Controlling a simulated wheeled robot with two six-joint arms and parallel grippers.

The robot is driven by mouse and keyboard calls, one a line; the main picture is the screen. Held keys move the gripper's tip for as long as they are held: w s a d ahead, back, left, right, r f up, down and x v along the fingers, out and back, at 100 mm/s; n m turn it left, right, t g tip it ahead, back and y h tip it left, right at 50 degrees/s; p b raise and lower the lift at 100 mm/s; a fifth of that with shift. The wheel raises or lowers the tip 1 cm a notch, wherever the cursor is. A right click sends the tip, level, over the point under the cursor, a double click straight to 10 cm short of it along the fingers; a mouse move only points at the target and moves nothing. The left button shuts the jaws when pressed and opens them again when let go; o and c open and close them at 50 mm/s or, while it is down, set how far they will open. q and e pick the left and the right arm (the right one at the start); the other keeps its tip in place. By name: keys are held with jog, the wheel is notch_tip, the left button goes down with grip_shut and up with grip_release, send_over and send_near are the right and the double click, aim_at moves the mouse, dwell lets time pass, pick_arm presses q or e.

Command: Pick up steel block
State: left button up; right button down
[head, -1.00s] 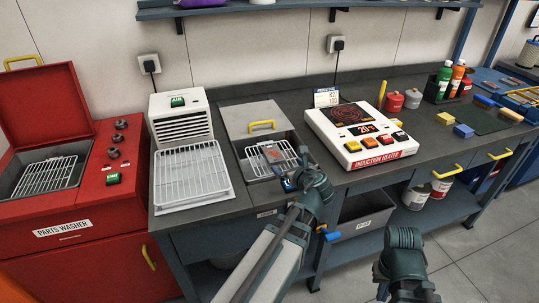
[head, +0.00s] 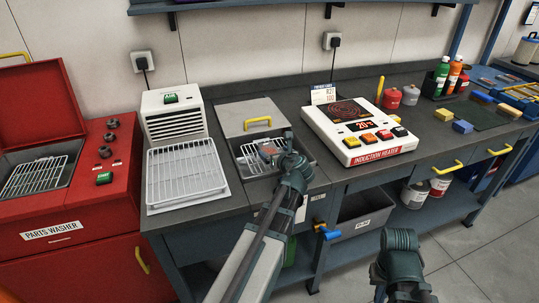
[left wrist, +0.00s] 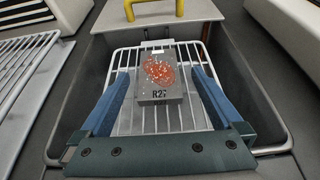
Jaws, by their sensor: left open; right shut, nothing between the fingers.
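The steel block (left wrist: 160,75) is grey with a red speckled round patch and a label starting "R2" on its front. It lies on the wire rack in the sunken basin; in the head view it shows partly behind my left wrist (head: 268,149). My left gripper (left wrist: 160,92) is open, with one blue finger on each side of the block and a gap on both sides. In the head view my left gripper (head: 276,158) is over the basin, mostly hidden by its wrist. My right gripper (head: 381,290) is low at the front, shut and mostly hidden by its wrist.
The basin (left wrist: 255,110) has raised walls and a lid with a yellow handle (head: 257,122) behind. A white wire tray (head: 187,178) is at its left, an induction heater (head: 360,135) at its right. The red parts washer (head: 85,205) stands further left.

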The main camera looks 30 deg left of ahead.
aim_at(268, 148)
pick_arm(q)
jog(key=b+x, duration=0.2)
jog(key=x, duration=0.3)
jog(key=shift+a, duration=0.15)
grip_shut()
dwell(0.4)
